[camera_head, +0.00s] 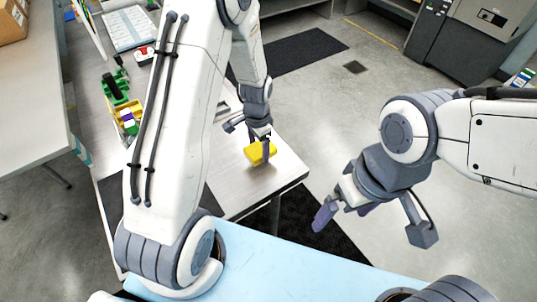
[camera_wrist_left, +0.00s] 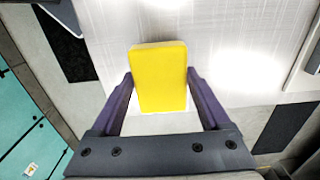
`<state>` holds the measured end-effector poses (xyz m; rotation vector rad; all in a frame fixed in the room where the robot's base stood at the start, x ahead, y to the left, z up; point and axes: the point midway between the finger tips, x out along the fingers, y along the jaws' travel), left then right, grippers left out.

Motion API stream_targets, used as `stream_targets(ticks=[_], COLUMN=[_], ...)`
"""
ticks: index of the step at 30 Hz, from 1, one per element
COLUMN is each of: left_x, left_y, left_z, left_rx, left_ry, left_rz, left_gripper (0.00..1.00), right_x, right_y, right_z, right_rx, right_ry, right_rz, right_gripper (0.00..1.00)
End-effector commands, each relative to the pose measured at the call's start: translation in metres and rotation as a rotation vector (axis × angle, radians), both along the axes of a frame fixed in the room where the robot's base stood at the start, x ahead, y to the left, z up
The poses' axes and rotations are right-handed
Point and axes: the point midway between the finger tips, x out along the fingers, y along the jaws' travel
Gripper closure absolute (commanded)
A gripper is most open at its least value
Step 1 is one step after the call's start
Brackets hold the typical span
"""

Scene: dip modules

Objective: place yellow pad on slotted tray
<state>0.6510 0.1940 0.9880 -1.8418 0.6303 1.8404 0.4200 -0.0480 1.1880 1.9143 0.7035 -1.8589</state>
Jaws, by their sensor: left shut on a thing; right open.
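The yellow pad (camera_head: 254,154) is near the right end of the light table, at the tips of my left gripper (camera_head: 263,148). In the left wrist view, the flat rectangular pad (camera_wrist_left: 160,75) sits between the two purple fingers of my left gripper (camera_wrist_left: 162,98), which is shut on it. I cannot tell whether the pad touches the tabletop. My right gripper (camera_head: 345,209) is open and empty, out over the floor to the right of the table. I cannot surely identify the slotted tray; my left arm hides part of the table.
The light table (camera_head: 279,174) has bare surface around the pad. Green and yellow parts (camera_head: 121,98) stand further left, with a pale panel (camera_head: 128,28) at the far end. A light blue surface (camera_head: 300,277) lies in front. A dark mat (camera_head: 290,52) lies on the floor.

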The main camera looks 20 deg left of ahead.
Motion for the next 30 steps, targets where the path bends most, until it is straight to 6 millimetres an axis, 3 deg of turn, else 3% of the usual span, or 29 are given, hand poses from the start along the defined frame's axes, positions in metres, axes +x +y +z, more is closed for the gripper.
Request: stream_targets(ticks=[9, 21, 22, 23, 30], left_x=[0.0, 0.0, 0.0, 0.0, 0.0], left_y=[-0.002, -0.002, -0.002, -0.002, -0.002], left_z=[-0.035, -0.042, -0.041, -0.04, -0.04], left_rx=[0.0, 0.001, 0.0, 0.0, 0.0], left_ry=[0.002, 0.001, 0.0, 0.0, 0.0], left_rz=[-0.003, -0.002, -0.002, -0.002, -0.003], left_gripper=[0.81, 0.81, 0.13, 0.01, 0.0], right_x=[0.0, 0.0, 0.0, 0.0, 0.0], right_y=[0.0, 0.0, 0.0, 0.0, 0.0], right_z=[0.015, 0.01, 0.011, 0.011, 0.012], right_rx=[0.0, 0.0, 0.0, 0.0, 0.0], right_ry=[0.0, 0.0, 0.0, 0.0, 0.0], right_rz=[0.003, 0.002, 0.002, 0.002, 0.002], right_gripper=[0.0, 0.0, 0.0, 0.0, 0.0])
